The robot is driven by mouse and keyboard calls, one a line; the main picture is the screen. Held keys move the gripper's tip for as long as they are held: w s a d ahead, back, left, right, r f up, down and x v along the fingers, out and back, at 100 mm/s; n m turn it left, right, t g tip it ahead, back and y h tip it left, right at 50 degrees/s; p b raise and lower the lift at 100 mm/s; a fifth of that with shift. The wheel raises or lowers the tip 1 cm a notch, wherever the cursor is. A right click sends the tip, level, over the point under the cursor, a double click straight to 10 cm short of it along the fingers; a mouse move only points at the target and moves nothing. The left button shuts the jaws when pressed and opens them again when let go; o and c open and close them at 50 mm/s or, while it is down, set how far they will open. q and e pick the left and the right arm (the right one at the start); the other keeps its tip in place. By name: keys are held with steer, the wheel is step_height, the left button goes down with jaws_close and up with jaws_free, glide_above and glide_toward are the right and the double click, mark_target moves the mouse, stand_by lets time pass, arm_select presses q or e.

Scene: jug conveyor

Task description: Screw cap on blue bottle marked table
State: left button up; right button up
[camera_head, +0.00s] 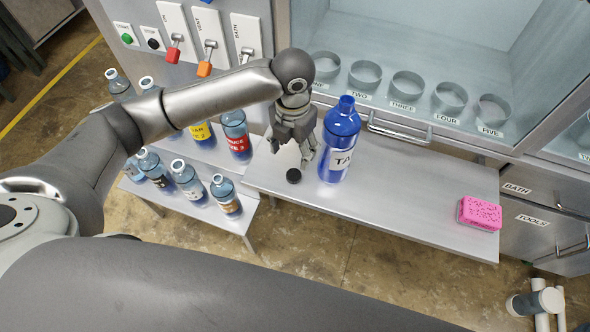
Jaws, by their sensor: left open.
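A blue bottle (340,140) stands upright on the metal table (410,195). Its label begins "TA", and the rest is turned out of sight. Its neck at the top looks uncapped. A small black cap (293,176) lies on the table to the left of the bottle. My left gripper (289,152) points down just above and behind the cap, close to the bottle's left side. Its fingers are apart and nothing shows between them. My right gripper is not in view.
Several clear labelled bottles (187,178) stand on a lower stand at the left. A pink sponge (480,212) lies at the table's right end. Numbered rings (407,85) sit in the cabinet behind, above a handle (399,131). The table's middle right is clear.

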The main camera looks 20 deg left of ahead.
arm_select(q)
glide_above(294, 173)
step_height(294, 173, down, 5)
steer(key=shift+s+f+p, duration=0.1)
steer(key=shift+f+p, duration=0.1)
steer(key=shift+p, duration=0.15)
steer(key=shift+f, duration=0.35)
step_height(294, 173, down, 4)
steer(key=shift+r+p, duration=0.2)
steer(key=shift+p, duration=0.5)
steer(key=shift+f, duration=0.65)
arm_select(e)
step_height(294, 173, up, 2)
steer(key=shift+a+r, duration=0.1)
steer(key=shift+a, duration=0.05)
